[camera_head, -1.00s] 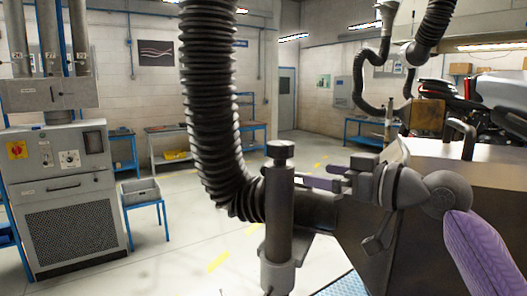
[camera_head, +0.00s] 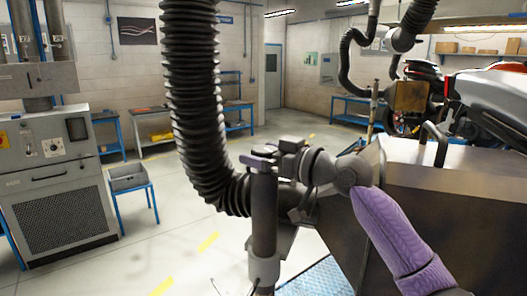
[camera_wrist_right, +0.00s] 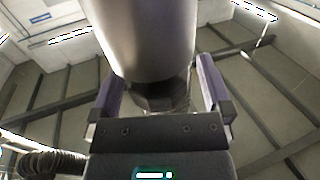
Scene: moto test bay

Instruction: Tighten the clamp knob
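The clamp knob (camera_head: 265,151) is a dark cap on top of the upright grey post (camera_head: 264,215) in the head view. My right gripper (camera_head: 258,161) reaches in from the right at knob height, its purple fingers on both sides of the knob. In the right wrist view the post (camera_wrist_right: 147,40) fills the top middle, and the dark knob (camera_wrist_right: 162,97) shows behind it between the fingers (camera_wrist_right: 160,85). Those fingers stand apart, with narrow gaps seen beside the knob. The gripper partly hides the knob in the head view. My left gripper is not in view.
A thick ribbed hose (camera_head: 195,100) hangs close to the left of the post. A grey cabinet (camera_head: 55,180) and a blue stand with a bin (camera_head: 128,180) are at the left.

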